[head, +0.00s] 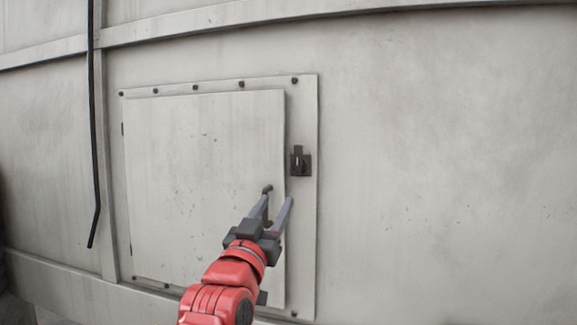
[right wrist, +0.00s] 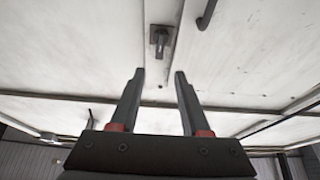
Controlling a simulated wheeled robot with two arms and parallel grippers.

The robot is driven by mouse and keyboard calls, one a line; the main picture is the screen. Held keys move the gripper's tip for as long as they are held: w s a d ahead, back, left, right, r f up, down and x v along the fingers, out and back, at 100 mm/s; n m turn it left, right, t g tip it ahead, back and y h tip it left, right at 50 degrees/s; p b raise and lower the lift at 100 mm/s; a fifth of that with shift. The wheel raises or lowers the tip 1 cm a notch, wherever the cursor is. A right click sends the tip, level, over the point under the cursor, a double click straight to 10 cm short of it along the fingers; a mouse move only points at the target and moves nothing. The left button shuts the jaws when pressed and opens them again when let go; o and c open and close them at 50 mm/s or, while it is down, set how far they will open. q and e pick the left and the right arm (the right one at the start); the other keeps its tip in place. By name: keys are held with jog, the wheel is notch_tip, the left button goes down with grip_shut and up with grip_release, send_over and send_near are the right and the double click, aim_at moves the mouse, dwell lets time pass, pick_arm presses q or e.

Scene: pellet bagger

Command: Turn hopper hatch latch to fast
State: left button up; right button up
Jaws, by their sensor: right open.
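The hopper hatch (head: 200,150) is a pale grey panel in a bolted frame on the wall in the head view. Its latch (head: 300,162) is a small dark block with an upright piece, on the frame just right of the panel's edge. In the right wrist view the latch (right wrist: 160,40) lies ahead, in line with the gap between the fingers. My right gripper (head: 278,199) is open and empty, below and left of the latch in the head view. Its fingertips (right wrist: 160,72) appear apart from the latch. My left gripper is not in view.
A dark bar handle (head: 267,189) on the hatch is partly hidden behind my right gripper; it also shows in the right wrist view (right wrist: 207,14). A black cable (head: 92,130) hangs down the wall at left. The wall right of the hatch is bare.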

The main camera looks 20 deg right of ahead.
aim_at(297, 163)
jog(key=p+x, duration=0.4)
jog(key=x, duration=1.1)
jog(key=shift+w+d+r+p, duration=0.1)
jog(key=shift+w+r+p, duration=0.1)
jog(key=shift+p, duration=0.2)
jog(key=shift+w+d, duration=0.2)
jog(key=shift+w, duration=0.05)
grip_shut()
